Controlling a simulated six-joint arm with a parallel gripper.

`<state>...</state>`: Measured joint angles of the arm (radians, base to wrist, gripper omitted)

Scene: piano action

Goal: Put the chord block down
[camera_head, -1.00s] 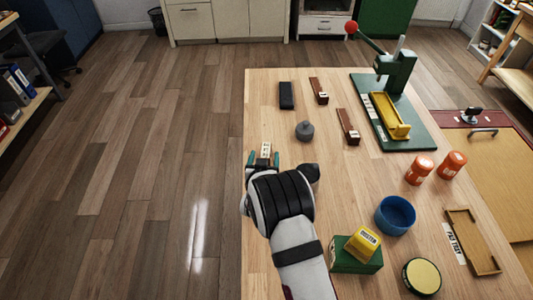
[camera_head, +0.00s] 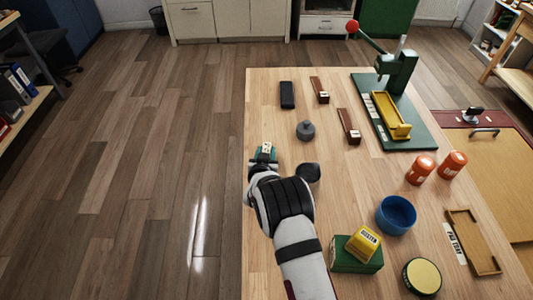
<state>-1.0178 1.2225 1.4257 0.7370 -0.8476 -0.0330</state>
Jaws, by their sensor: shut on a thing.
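The chord block (camera_head: 266,147), a small pale block with dark marks, shows at the tip of my arm near the table's left edge.
On the wooden table (camera_head: 350,190) are a grey weight (camera_head: 305,130), a black block (camera_head: 287,95) and two brown blocks, one here (camera_head: 349,126). A green press (camera_head: 397,75) with a yellow tray stands back right. A blue bowl (camera_head: 396,215) is right of my arm.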

